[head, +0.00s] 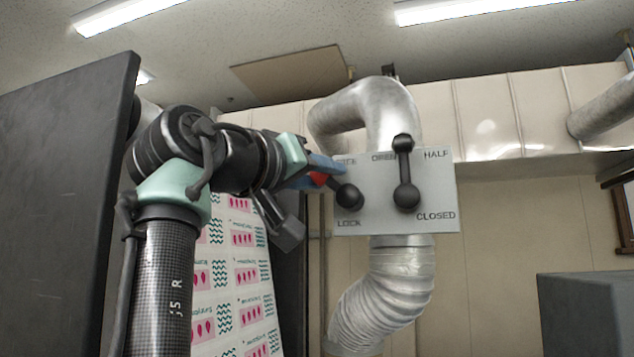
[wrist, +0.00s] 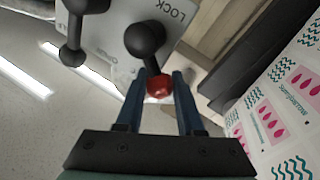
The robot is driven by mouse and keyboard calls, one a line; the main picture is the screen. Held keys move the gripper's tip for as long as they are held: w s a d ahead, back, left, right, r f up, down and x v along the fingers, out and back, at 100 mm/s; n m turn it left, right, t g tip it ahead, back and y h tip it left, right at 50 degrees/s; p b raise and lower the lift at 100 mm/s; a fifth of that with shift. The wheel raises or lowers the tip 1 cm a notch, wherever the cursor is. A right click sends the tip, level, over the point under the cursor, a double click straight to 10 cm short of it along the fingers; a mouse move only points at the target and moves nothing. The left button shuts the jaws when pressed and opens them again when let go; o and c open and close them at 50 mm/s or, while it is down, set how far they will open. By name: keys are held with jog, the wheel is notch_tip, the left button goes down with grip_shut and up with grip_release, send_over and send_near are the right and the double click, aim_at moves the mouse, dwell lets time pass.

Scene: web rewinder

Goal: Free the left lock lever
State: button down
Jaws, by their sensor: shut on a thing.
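The left lock lever (head: 348,195) is on a grey panel (head: 434,185). It has a black round hub and a red end knob that points left and a little up, between the LOCK label below and a partly covered label above, likely FREE. My gripper (head: 322,172) reaches in from the left and is shut on the red knob. In the wrist view the red knob (wrist: 159,87) sits between my blue fingertips, with the black hub (wrist: 146,40) just beyond. My fingers hide part of the knob and the upper label.
A second black lever (head: 405,172) stands upright to the right, near OPEN, HALF and CLOSED labels. A silver duct (head: 385,110) runs behind the panel. A dark panel (head: 60,200) stands at left, with a printed web (head: 235,285) below my arm. A grey box (head: 590,310) is at lower right.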

jog(key=shift+s+d+r+m, duration=0.15)
jog(key=shift+r+m, duration=0.1)
jog(key=shift+m, duration=0.35)
jog(key=shift+d+r+m, duration=0.15)
jog(key=shift+r+m, duration=0.05)
jog(key=shift+m, duration=0.4)
jog(key=shift+g, duration=0.3)
jog(key=c, duration=0.5)
grip_release()
